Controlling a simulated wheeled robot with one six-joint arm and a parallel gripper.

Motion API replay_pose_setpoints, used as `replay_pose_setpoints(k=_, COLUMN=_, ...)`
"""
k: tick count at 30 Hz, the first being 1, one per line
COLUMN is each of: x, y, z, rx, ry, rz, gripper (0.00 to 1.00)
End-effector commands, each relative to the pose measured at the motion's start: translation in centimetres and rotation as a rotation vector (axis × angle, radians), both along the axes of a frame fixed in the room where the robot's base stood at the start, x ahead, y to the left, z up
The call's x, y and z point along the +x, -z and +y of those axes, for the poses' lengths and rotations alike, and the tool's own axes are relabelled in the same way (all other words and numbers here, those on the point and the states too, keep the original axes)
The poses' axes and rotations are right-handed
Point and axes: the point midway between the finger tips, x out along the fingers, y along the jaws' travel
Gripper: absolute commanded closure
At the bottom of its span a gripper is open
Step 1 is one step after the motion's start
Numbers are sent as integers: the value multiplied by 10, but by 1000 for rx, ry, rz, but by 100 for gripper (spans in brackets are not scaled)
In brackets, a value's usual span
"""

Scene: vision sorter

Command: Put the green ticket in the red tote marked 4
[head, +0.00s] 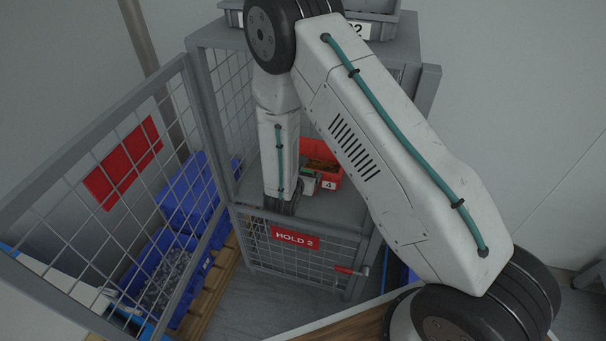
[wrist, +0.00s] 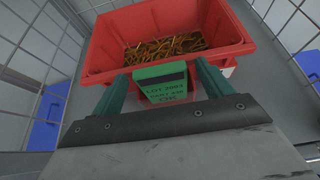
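The green ticket (wrist: 161,83) is a small green block with dark print and a dark slot. The ticket overlaps the tote's near rim in the picture. In the head view the red tote (head: 334,176) shows a white label 4 and stands on a grey shelf, and my gripper is beside its left side, largely hidden by my arm.
The shelf (head: 335,208) is inside a mesh cage with an open mesh door (head: 105,190) at left and a red HOLD 2 sign (head: 295,238) below. Blue bins (head: 172,275) stand at left. A grey bin (head: 380,22) stands on top of the cage.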

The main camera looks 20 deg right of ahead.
Motion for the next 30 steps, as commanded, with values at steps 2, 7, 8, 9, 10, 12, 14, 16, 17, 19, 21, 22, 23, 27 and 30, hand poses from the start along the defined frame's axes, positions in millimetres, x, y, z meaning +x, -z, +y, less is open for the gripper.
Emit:
replay_pose_setpoints(k=2, x=0, y=0, z=0, rx=0, ry=0, rz=0, gripper=21)
replay_pose_setpoints(k=7, x=-5, y=-6, z=5, rx=0, ry=-2, rz=0, gripper=21)
replay_pose_setpoints(k=8, x=-8, y=-8, z=7, rx=1, ry=-2, rz=1, gripper=21)
replay_pose_setpoints(k=9, x=-13, y=-11, z=11, rx=0, ry=-2, rz=0, gripper=21)
replay_pose_setpoints(k=10, x=-17, y=-14, z=14, rx=0, ry=-4, rz=0, gripper=21)
replay_pose_setpoints(k=12, x=-28, y=-20, z=22, rx=0, ry=-4, rz=0, gripper=21)
replay_pose_setpoints(k=14, x=-38, y=-26, z=29, rx=0, ry=-4, rz=0, gripper=21)
replay_pose_setpoints(k=16, x=-50, y=-33, z=37, rx=0, ry=-5, rz=-2, gripper=21)
replay_pose_setpoints(k=17, x=-54, y=-36, z=41, rx=0, ry=-4, rz=-1, gripper=21)
replay_pose_setpoints(k=19, x=-64, y=-42, z=48, rx=0, ry=-4, rz=-1, gripper=21)
replay_pose_setpoints(k=21, x=-72, y=-47, z=54, rx=0, ry=-4, rz=-1, gripper=21)
replay_pose_setpoints(k=22, x=-75, y=-48, z=56, rx=0, ry=-3, rz=-1, gripper=21)
replay_pose_setpoints(k=23, x=-78, y=-50, z=58, rx=0, ry=-3, rz=0, gripper=21)
replay_pose_setpoints(k=27, x=-86, y=-54, z=63, rx=0, ry=-1, rz=0, gripper=21)
replay_pose_setpoints(k=30, x=-88, y=-55, z=64, rx=0, ry=0, rz=0, gripper=21)
